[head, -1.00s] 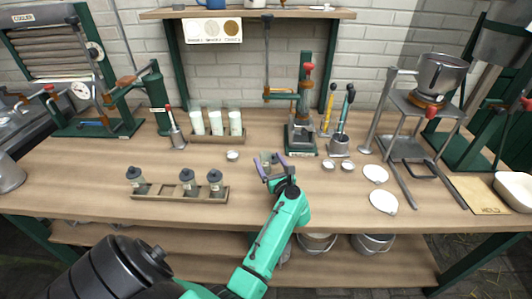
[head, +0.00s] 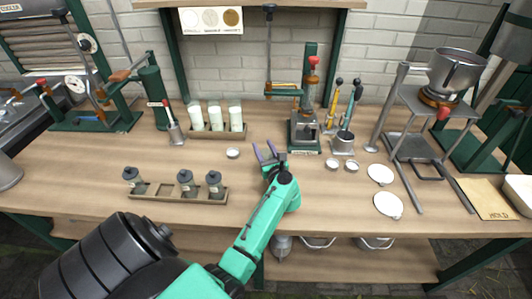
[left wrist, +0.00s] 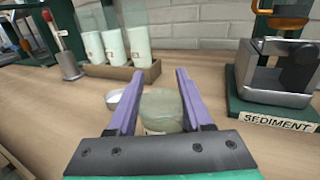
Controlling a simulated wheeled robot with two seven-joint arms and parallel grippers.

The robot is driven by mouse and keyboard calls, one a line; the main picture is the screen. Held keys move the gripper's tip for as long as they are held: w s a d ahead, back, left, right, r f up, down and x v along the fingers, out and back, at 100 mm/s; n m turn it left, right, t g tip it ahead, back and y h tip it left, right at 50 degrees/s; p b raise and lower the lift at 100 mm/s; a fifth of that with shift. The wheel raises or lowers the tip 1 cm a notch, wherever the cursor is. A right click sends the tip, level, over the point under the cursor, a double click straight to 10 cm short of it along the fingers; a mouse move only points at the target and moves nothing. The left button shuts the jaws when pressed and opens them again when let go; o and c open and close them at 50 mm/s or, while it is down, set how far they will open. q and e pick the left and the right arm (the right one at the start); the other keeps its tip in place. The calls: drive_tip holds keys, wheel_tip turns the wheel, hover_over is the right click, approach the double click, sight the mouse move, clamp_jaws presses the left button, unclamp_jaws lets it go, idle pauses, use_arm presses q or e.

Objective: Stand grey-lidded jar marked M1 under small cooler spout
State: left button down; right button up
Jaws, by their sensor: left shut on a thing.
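My left gripper (head: 266,152) is over the middle of the bench, with its purple fingers pointing away from me. In the left wrist view its fingers (left wrist: 155,103) are shut on a greenish glass jar (left wrist: 163,110) with a pale label low on its side. No marking can be read, and whether it has a lid is unclear. Several grey-lidded jars stand in a wooden rack (head: 160,193) at the front left: a left one (head: 132,177), a middle one (head: 186,180) and a right one (head: 214,182). A machine signed as cooler (head: 48,55) stands at the far left. My right gripper is out of view.
A tray with white-filled tubes (head: 217,120) stands behind and left of the gripper. A green press-like stand (head: 305,125) marked SEDIMENT is behind right. A small white dish (head: 232,153) lies left of the gripper. White discs (head: 388,204) lie at right.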

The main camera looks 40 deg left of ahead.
use_arm(q)
wheel_tip(320, 180, up, 20)
drive_tip(key=p, duration=0.1)
